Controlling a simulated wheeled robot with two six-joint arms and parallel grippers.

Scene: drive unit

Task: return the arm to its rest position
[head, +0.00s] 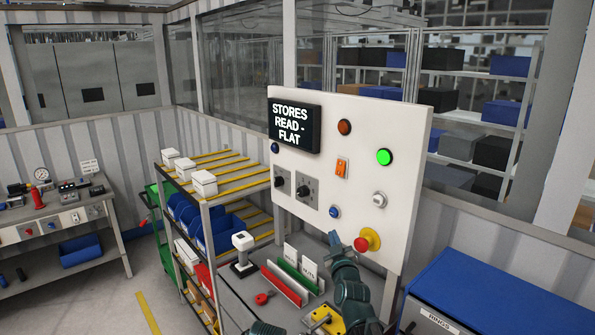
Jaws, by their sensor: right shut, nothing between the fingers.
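My right arm, dark green, rises from the bottom of the head view in front of the white control panel (400,130). My right gripper (334,239) is at its upper end, near the panel's lower edge and left of the red emergency button (367,240). It is shut with nothing in it. A small dark green part, likely my left arm, shows at the bottom edge; its gripper is not visible.
The green lamp (384,157) is bright. Below stand a white-topped device (243,243), red and green holders, a red item (263,298) and a yellow item (325,320). A shelf rack (215,175) is left, a blue-topped cabinet (500,285) right.

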